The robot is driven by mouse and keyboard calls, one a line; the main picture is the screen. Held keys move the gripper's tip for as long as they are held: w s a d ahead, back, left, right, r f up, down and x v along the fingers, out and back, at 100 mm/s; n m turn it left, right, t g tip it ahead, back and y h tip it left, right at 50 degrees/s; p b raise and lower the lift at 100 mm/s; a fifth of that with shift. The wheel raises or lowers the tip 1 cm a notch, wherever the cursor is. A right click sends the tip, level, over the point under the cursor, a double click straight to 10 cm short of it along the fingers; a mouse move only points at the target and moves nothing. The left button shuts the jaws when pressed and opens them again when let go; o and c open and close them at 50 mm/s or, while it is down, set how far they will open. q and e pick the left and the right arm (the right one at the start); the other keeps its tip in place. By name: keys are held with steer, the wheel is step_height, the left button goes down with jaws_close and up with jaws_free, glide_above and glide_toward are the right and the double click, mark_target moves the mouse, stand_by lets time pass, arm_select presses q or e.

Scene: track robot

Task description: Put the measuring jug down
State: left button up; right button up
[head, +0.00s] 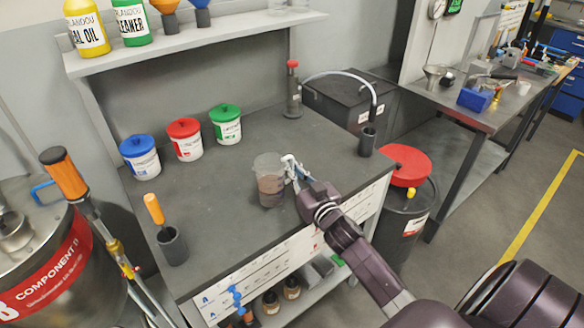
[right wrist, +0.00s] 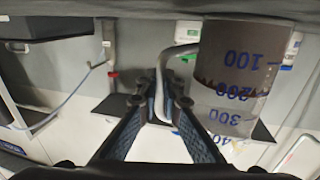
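The measuring jug (head: 269,178) is a clear cup with dark liquid inside. It is upright at the bench's front right in the head view. Blue marks show on the jug (right wrist: 238,75) in the right wrist view, where it appears upside down. My right gripper (head: 291,168) is at the jug's right side. In the right wrist view its fingers (right wrist: 163,85) are closed on either side of the jug's grey handle. The jug's base is on or just above the bench top (head: 215,215); I cannot tell which. My left gripper is not in view.
Blue (head: 140,157), red (head: 185,139) and green (head: 226,124) lidded tubs stand behind left. A dark holder with an orange-handled tool (head: 172,245) stands at front left, and a dark cup (head: 367,141) to the right. Bench space around the jug is clear.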

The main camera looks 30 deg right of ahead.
steer(key=o, duration=0.4)
steer(key=shift+o, duration=0.2)
steer(key=shift+r, duration=0.15)
steer(key=s, duration=0.3)
steer(key=s+a+b, duration=0.1)
steer(key=s, duration=0.7)
steer(key=shift+a, duration=0.15)
steer(key=shift+s, duration=0.5)
